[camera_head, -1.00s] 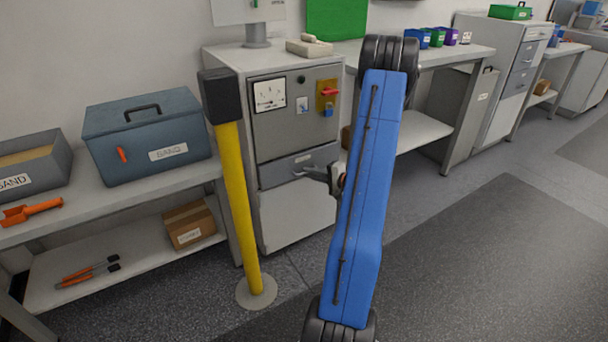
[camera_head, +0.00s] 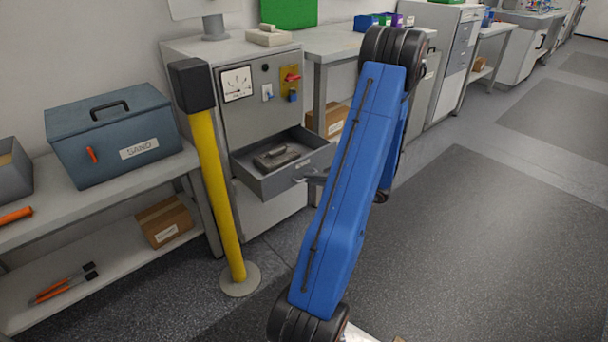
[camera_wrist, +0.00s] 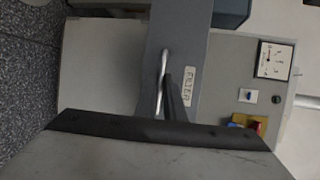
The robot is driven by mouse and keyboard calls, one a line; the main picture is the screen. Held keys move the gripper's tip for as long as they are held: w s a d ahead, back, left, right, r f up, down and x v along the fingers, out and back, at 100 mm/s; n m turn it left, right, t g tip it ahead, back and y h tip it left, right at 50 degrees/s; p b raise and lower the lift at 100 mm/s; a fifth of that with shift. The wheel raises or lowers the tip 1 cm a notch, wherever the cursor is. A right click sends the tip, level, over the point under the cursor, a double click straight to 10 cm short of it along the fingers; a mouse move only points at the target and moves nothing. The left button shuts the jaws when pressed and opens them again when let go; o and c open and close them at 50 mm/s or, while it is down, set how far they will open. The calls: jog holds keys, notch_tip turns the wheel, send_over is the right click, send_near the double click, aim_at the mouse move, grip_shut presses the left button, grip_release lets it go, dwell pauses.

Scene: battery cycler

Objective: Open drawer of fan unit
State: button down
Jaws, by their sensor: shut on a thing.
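The fan unit (camera_head: 237,118) is a grey cabinet with a dial gauge and switches on its upper front. Its drawer (camera_head: 265,185) is pulled well out, and a dark grey block-like object (camera_head: 277,157) lies inside. My gripper (camera_head: 318,178) is at the drawer's front, mostly hidden behind my blue arm. In the wrist view the drawer front (camera_wrist: 182,45) carries a label that seems to read FILTER. A bar handle (camera_wrist: 163,80) shows there, with my gripper's dark finger (camera_wrist: 172,95) against it. My gripper is shut on this handle.
A yellow post (camera_head: 217,190) with a black top stands just left of the drawer. A bench with a blue SAND box (camera_head: 112,140) is further left. A workbench (camera_head: 345,42) stands right of the unit. Open floor (camera_head: 450,230) lies to the right.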

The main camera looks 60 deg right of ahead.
jog(key=shift+s+a, duration=0.15)
jog(key=shift+s, duration=0.5)
jog(key=c, duration=1.8)
grip_release()
jog(key=shift+c, duration=0.2)
jog(key=v, duration=1.7)
jog(key=shift+s, duration=0.2)
jog(key=shift+r, duration=0.1)
